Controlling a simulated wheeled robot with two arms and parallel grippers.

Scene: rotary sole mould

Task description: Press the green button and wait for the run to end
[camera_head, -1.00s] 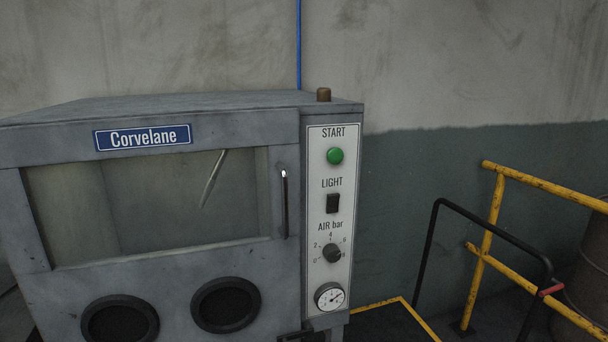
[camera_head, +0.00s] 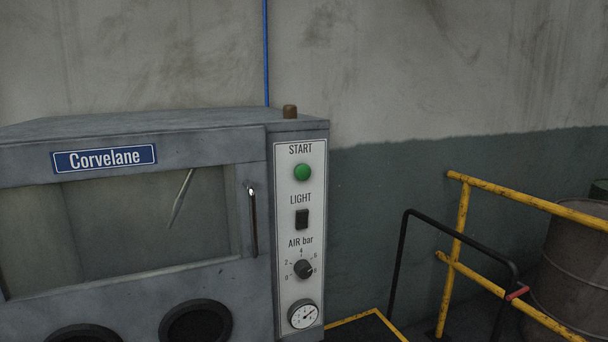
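The green START button (camera_head: 303,172) is round and sits near the top of a white control panel (camera_head: 288,228) on the right front of a grey Corvelane cabinet (camera_head: 200,143). Nothing covers the button. Below it are a black LIGHT switch (camera_head: 302,219), an AIR bar knob (camera_head: 303,269) and a round pressure gauge (camera_head: 303,314). The cabinet's window (camera_head: 130,225) is shut, with a thin pale rod or nozzle (camera_head: 181,198) behind the glass. Neither of my grippers shows in the head view.
A small brown cylindrical fitting (camera_head: 290,111) stands on the cabinet's top. To the right are a black tubular handle (camera_head: 460,240) with a red part, yellow railings (camera_head: 540,203) and a rusty drum (camera_head: 575,265). The wall right of the panel is bare.

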